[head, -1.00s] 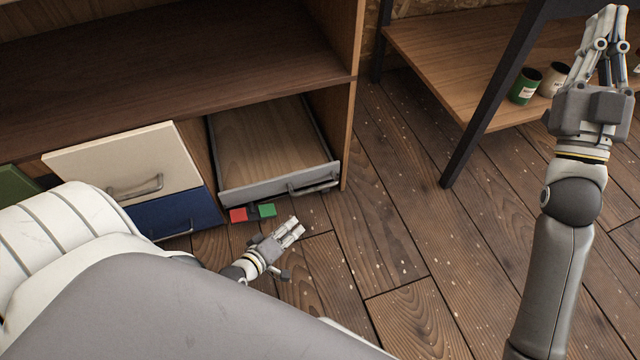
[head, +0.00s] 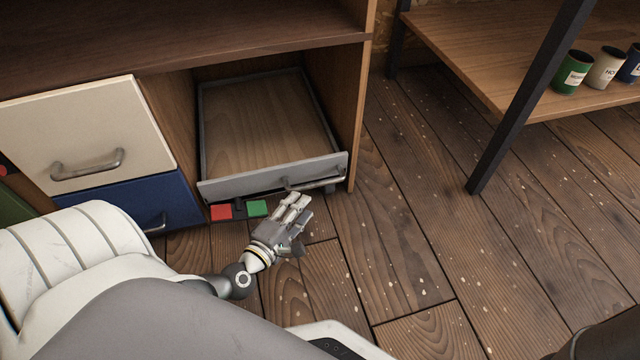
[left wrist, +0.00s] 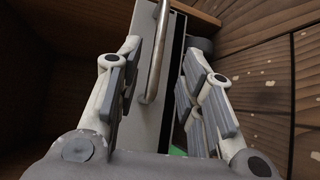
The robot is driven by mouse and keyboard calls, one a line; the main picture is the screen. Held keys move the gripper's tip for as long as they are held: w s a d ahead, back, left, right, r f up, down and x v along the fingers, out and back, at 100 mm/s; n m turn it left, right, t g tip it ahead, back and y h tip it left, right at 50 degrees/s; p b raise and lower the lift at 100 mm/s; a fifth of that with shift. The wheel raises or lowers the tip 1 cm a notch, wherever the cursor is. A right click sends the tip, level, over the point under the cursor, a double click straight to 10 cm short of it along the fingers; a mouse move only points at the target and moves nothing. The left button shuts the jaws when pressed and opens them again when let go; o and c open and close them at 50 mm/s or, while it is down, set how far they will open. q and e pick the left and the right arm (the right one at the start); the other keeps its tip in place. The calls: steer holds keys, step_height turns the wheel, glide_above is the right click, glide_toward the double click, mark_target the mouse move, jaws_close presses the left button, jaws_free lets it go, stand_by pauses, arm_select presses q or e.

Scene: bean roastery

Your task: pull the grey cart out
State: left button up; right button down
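The grey cart (head: 232,187) is a low, drawer-like box with a wooden floor and a grey front. It stands in the lower right bay of the cabinet. Its bar handle (head: 318,185) runs along the right part of the front. My left gripper (head: 299,202) is just in front of the handle and hides part of it. In the left wrist view the handle (left wrist: 157,55) lies between the spread fingers, which are open with gaps on both sides. A dark wheel-like part (left wrist: 201,45) shows beside the front. My right gripper is out of view.
A cream drawer (head: 85,140) and a blue drawer (head: 130,210) are left of the cart. A red block (head: 221,212) and a green block (head: 257,208) sit low by the cart's front. A shelf rack (head: 480,60) with cans stands right. The wooden floor between is open.

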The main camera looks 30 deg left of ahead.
mark_target(317, 186)
arm_select(q)
steer(key=w+b, duration=0.1)
steer(key=w, duration=0.2)
steer(key=w+f+b, duration=0.1)
steer(key=w, duration=0.2)
steer(key=w+b, duration=0.1)
steer(key=w, duration=0.3)
steer(key=shift+w+a+f+b, duration=0.1)
steer(key=shift+a+f+b, duration=0.1)
steer(key=shift+a+b, duration=0.15)
jaws_close()
